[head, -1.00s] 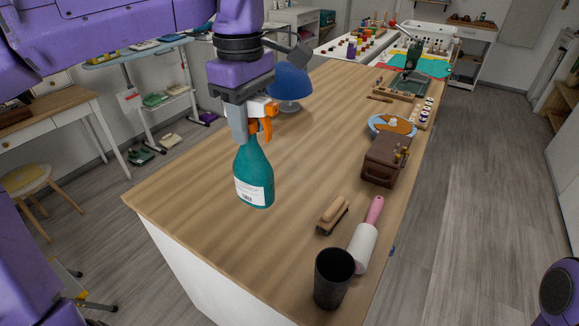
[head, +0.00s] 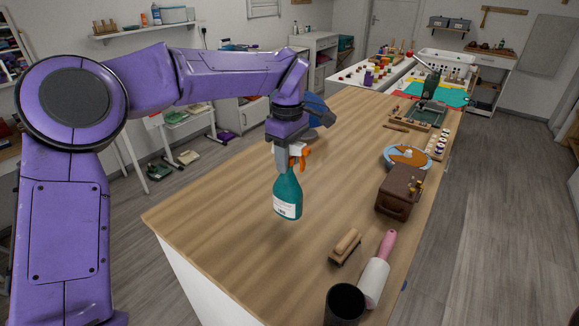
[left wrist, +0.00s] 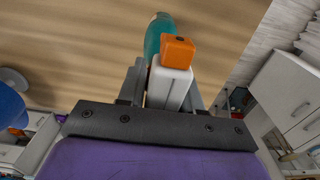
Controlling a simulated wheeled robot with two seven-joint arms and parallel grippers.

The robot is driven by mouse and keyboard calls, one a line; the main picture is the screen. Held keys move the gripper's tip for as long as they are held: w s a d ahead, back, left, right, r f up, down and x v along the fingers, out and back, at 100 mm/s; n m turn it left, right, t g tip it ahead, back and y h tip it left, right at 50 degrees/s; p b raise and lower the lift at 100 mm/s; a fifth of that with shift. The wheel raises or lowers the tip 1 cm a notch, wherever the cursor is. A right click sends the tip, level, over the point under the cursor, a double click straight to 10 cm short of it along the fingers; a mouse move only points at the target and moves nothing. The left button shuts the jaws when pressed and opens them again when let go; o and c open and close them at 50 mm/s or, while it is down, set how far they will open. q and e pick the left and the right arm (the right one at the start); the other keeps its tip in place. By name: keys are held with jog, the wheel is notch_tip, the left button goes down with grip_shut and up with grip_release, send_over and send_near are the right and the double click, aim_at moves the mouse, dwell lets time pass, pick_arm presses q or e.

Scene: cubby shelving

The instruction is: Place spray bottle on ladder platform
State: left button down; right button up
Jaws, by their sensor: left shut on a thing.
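The spray bottle (head: 287,196) is teal with a white label and a white and orange spray head. In the left wrist view, the orange and white spray head (left wrist: 178,55) sits between the fingers (left wrist: 170,88), with part of the teal body beyond. My right gripper is not in view. No ladder platform can be made out.
The long wooden worktop (head: 240,190) is bare around the bottle. A blue lamp (head: 318,110) stands behind the gripper. A brush (head: 346,245), a roller (head: 375,280), a black cup (head: 345,304) and a brown box (head: 398,192) line its right side. Floor is clear at right.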

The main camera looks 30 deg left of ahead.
aim_at(290, 170)
pick_arm(q)
jog(key=shift+w+a+f, duration=0.1)
jog(key=shift+w+f, duration=0.55)
jog(key=shift+f, duration=1.7)
jog(key=c, duration=0.8)
grip_release()
jog(key=shift+o, duration=0.2)
